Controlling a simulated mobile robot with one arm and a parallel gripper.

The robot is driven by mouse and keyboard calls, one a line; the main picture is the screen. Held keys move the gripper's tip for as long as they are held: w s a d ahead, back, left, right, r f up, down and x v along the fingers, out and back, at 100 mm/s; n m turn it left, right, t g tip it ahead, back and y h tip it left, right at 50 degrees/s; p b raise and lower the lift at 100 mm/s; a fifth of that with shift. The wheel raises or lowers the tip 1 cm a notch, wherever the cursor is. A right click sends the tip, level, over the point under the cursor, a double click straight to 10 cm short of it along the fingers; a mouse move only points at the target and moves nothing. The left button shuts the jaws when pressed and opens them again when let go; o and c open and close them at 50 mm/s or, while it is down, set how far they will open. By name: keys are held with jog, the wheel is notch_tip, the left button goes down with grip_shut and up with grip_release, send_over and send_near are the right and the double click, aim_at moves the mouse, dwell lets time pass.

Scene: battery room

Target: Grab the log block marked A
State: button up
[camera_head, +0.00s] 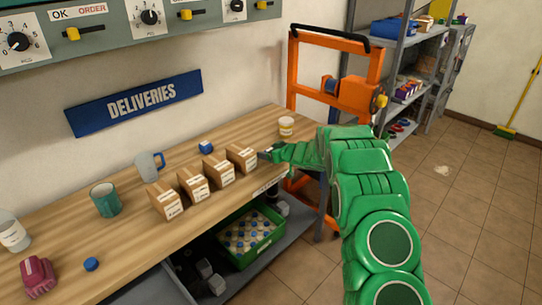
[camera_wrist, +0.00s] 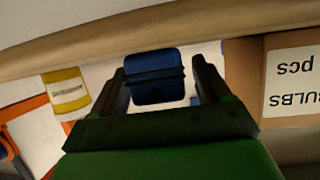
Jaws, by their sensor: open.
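I see no log block and no letter A in either view. My gripper (camera_head: 268,155) is at the end of my green arm, low over the worktop beside the rightmost cardboard box (camera_head: 241,158). In the wrist view my gripper (camera_wrist: 161,76) is open, with its two dark fingers apart. A blue block (camera_wrist: 155,86) shows between the fingers; I cannot tell how far beyond them it is. In the head view a small blue block (camera_head: 206,147) lies behind the boxes. The box with the upside-down label (camera_wrist: 290,80) is right of the fingers in the wrist view.
The wooden worktop (camera_head: 140,237) holds several boxes in a row, a teal mug (camera_head: 105,200), a grey mug (camera_head: 149,165) and a jar (camera_head: 286,126). An orange frame (camera_head: 375,65) stands at the worktop's far end. A green crate (camera_head: 250,238) sits below.

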jog(key=c, duration=1.1)
jog(key=shift+o, duration=0.2)
jog(key=shift+r, duration=0.1)
jog(key=shift+d+r, duration=0.1)
jog(key=shift+r, duration=0.55)
jog(key=s+d+r, duration=0.2)
jog(key=s+r, duration=0.9)
jog(key=s, duration=0.2)
jog(key=shift+s+r, duration=0.3)
jog(key=shift+s, duration=0.1)
